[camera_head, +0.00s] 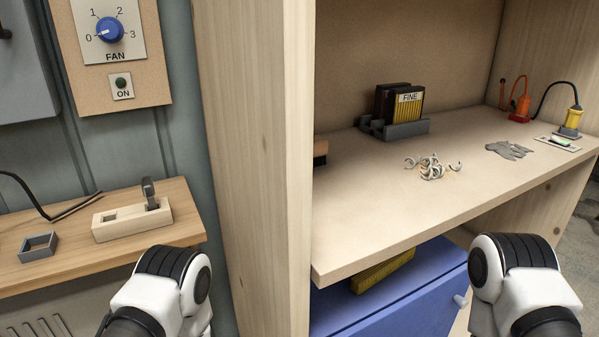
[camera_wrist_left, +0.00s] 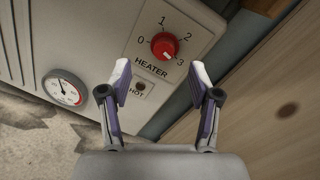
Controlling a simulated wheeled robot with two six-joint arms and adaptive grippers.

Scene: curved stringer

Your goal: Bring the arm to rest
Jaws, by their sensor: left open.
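My left gripper (camera_wrist_left: 161,75) is open and empty in the left wrist view. Its two fingers stand apart in front of the heater panel (camera_wrist_left: 150,40). A red heater knob (camera_wrist_left: 164,46) shows beyond and between the fingertips, with its pale mark toward 3. I see no contact between the fingers and the knob. In the head view only white and black links of my two arms show at the bottom, one left and one right. Both grippers are out of sight there.
The head view shows a blue fan knob (camera_head: 110,30), its mark toward 0, and a small bench (camera_head: 80,262) with a wooden block (camera_head: 132,222). A gauge (camera_wrist_left: 64,88) sits left of the gripper.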

